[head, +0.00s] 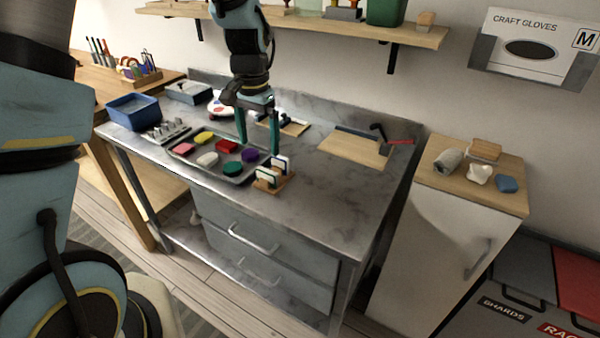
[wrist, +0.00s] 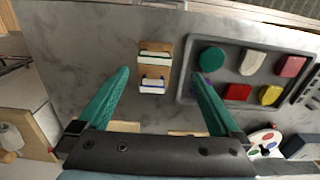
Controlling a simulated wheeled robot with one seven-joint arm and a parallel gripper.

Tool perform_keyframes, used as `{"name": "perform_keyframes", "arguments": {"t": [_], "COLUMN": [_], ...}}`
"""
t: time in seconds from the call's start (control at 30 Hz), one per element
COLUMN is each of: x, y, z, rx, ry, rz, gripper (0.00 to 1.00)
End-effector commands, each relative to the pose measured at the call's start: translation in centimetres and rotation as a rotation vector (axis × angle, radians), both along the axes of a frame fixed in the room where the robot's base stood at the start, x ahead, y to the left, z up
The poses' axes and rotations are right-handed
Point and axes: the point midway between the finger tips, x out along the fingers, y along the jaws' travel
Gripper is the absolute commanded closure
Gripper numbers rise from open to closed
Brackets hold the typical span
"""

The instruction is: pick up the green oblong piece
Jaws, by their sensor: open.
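The green piece (head: 232,168) lies in the front part of a grey tray (head: 212,178) on the metal workbench. It looks rounded, and I cannot tell clearly that it is oblong. My gripper (head: 258,148) is open and empty above the bench, behind and to the right of the green piece. In the wrist view my gripper (wrist: 162,75) spans a small wooden rack, with the right finger over the tray's edge and partly hiding the purple piece.
The tray also holds purple (head: 250,156), red (head: 226,146), white (head: 207,159), yellow (head: 204,137) and pink (head: 183,149) pieces. The wooden rack (head: 272,182) with upright cards stands right beside the tray. A wooden board (head: 354,148) lies at the back right. The bench's front right is clear.

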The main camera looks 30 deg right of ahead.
Motion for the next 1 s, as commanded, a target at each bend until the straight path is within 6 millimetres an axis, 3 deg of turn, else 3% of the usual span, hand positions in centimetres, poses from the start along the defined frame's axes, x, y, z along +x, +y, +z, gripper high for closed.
{"name": "perform_keyframes", "arguments": {"t": [0.33,0.57,1.0], "x": [-0.1,-0.1,-0.3], "y": [-0.2,-0.3,-0.8], "z": [-4.6,-6.0,-10.7], "rx": [0.005,0.002,0.002], "ry": [0.004,0.002,0.001], "rz": [-0.007,-0.007,-0.006], "gripper": [0.00,0.00,0.00]}}
